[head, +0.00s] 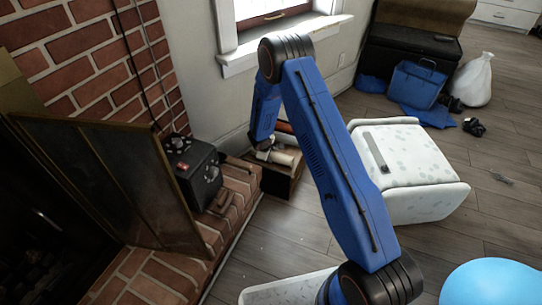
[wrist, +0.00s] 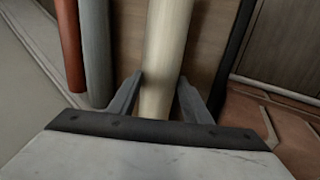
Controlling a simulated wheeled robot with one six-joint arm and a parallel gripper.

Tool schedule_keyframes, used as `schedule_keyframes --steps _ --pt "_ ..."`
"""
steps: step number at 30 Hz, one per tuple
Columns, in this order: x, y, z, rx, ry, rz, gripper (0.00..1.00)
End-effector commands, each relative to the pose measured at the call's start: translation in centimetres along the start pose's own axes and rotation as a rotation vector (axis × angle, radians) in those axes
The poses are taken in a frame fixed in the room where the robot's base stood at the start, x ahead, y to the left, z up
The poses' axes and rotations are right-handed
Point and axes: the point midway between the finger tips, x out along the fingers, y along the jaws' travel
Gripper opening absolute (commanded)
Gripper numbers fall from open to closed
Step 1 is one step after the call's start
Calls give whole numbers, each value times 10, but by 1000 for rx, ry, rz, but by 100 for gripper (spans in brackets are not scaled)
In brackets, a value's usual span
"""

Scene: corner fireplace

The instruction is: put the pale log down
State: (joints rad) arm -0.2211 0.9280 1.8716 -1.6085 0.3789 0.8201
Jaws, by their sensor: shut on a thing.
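The pale log (wrist: 166,45) is a smooth cream cylinder between the two grey fingers of my gripper (wrist: 160,92). My gripper is shut on it, and the log runs away from the fingers to the top edge of the wrist view. In the head view the pale log (head: 285,158) shows at the opening of a wooden box (head: 274,186) by the wall, partly hidden by my arm. I cannot tell whether the log touches the box.
A red cylinder (wrist: 70,45) and a grey cylinder (wrist: 95,50) lie left of the log. A black box-shaped device (head: 195,172) stands on the brick hearth (head: 228,215), beside an open fireplace door (head: 115,185). A white patterned ottoman (head: 415,170) stands right of my arm.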

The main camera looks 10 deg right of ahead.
Motion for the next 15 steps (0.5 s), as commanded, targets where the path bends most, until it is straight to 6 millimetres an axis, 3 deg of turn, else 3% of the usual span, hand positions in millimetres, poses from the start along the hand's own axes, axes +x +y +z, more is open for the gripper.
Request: schedule_keyframes --steps 12,13,15 --pt "4 -2 0 1 0 1 7" --pt "3 -2 0 0 0 0 52" --pt "3 -2 0 1 0 0 63"
